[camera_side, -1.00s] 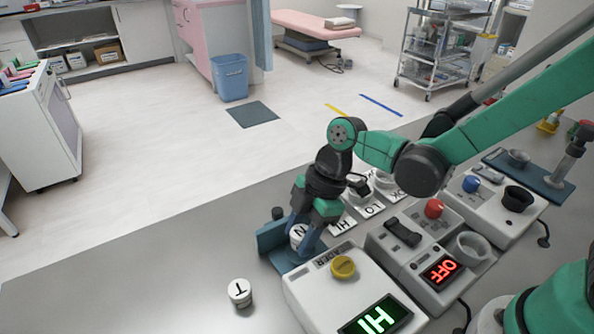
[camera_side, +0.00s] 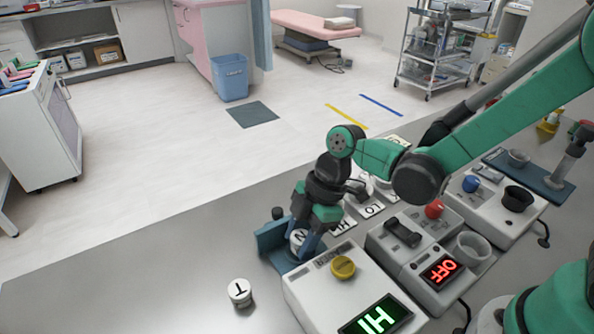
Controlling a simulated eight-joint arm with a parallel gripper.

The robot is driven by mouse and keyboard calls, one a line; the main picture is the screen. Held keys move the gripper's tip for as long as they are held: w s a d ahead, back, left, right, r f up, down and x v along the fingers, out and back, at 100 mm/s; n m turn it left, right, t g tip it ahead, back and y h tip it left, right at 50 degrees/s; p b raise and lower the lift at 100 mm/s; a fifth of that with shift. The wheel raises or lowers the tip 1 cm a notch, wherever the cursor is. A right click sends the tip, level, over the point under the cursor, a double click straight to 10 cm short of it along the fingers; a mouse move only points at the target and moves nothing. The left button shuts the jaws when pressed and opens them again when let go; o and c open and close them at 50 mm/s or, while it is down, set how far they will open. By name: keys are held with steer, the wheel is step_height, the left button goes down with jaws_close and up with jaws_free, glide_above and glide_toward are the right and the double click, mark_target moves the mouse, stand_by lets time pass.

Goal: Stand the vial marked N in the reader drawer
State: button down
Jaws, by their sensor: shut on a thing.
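The vial marked N (camera_side: 299,238) has a white top with a black N. It is upright between the fingers of my gripper (camera_side: 306,244), which is shut on it. The vial stands at the blue reader drawer (camera_side: 268,234), which extends from the back of the white reader (camera_side: 322,290). My fingers hide much of the vial, and I cannot tell whether its base touches the drawer floor. The reader has a yellow knob (camera_side: 342,267) and a green display reading HI.
A vial marked T (camera_side: 240,292) stands alone on the grey table left of the reader. A device with a red OFF display (camera_side: 441,272) is to the right. The table's left part is clear.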

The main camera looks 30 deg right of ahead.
steer(key=shift+f, duration=0.3)
steer(key=c, duration=0.7)
jaws_free()
steer(key=shift+r, duration=0.1)
steer(key=v, duration=1.1)
steer(key=s+d+m+t+h, duration=0.1)
steer(key=d+m+t+h, duration=0.1)
steer(key=d+m, duration=0.3)
steer(key=s+d+r+m+t+h, duration=0.1)
steer(key=d+m+t, duration=0.3)
steer(key=m, duration=0.8)
steer(key=shift+s+d+r+t+h, duration=0.35)
steer(key=shift+s+d+h, duration=0.25)
steer(key=shift+s+h, duration=0.2)
